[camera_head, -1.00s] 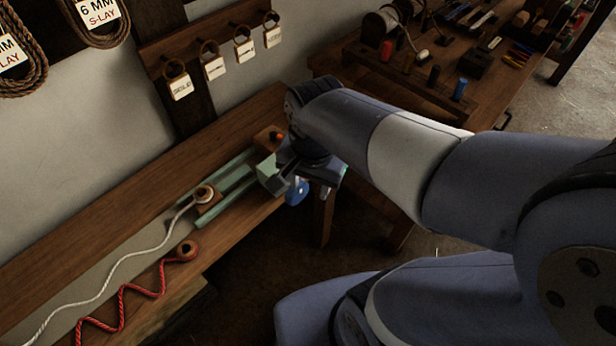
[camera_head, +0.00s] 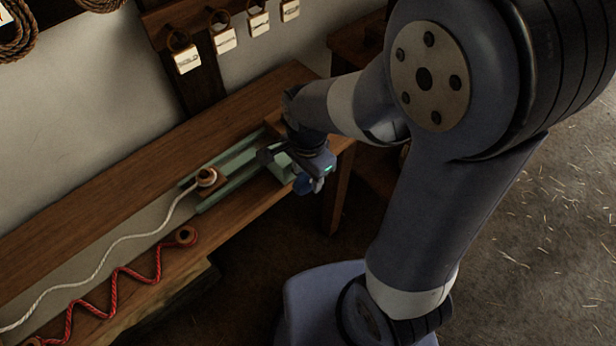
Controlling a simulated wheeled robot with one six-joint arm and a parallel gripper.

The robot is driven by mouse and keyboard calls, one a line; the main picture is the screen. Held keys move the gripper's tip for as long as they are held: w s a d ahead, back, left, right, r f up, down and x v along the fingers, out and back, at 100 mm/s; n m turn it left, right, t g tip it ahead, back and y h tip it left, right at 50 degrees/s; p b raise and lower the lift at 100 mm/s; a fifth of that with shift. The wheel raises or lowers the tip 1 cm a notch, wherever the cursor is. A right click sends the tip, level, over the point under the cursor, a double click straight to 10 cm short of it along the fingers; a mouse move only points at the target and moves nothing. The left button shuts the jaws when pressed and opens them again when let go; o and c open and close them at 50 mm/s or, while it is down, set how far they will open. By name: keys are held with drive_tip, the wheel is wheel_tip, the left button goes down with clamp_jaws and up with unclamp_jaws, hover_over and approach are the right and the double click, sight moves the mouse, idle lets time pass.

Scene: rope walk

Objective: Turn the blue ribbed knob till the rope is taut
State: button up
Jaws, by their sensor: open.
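The blue knob (camera_head: 302,187) is at the right end of the green slide (camera_head: 238,168) on the bench and is partly hidden by my gripper. Its ribs are too small to make out. My gripper (camera_head: 307,181) is open and right at the knob; I cannot tell whether its fingers touch it or stand around it. The white rope (camera_head: 125,242) runs from a wooden hook block (camera_head: 207,177) on the slide toward the lower left. It lies in loose waves. A red rope (camera_head: 115,290) lies in zigzags beside it, from a round wooden peg (camera_head: 186,236).
The wooden bench (camera_head: 90,215) runs along the wall. Tags (camera_head: 222,38) hang from a rail above it. Coiled rope (camera_head: 15,35) hangs at the upper left. My arm covers much of the right side. The floor in front of the bench looks clear.

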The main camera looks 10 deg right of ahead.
drive_tip(key=shift+f, duration=0.8)
drive_tip(key=shift+c, duration=0.3)
clamp_jaws()
